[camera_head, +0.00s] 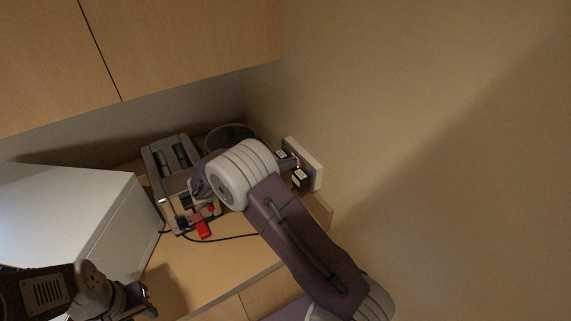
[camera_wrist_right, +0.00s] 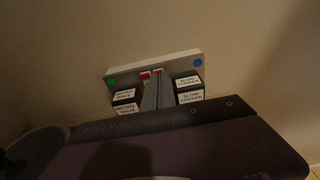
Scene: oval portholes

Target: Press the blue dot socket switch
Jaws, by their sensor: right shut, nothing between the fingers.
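The wall socket panel (camera_wrist_right: 188,63) is a pale plate in the right wrist view, with a blue dot (camera_wrist_right: 198,62) at its right end and a green dot (camera_wrist_right: 111,82) at its left. Two red switches, one on the left (camera_wrist_right: 145,75) and one on the right (camera_wrist_right: 158,71), sit near its middle. My right gripper (camera_wrist_right: 152,80) is shut and empty, its tips right at the switches; I cannot tell whether they touch. In the head view the panel (camera_head: 309,165) is on the right wall, beyond my right gripper. My left gripper (camera_head: 138,296) is partly seen at lower left, its jaws unclear.
Black plugs labelled slow cooker (camera_wrist_right: 189,89) and microwave (camera_wrist_right: 125,103) flank my fingers. A toaster-like appliance (camera_head: 157,160), a red object (camera_head: 202,229), a dark round container (camera_head: 225,133) and a white box-shaped appliance (camera_head: 80,205) stand on the wooden counter (camera_head: 205,265). Cabinets hang above.

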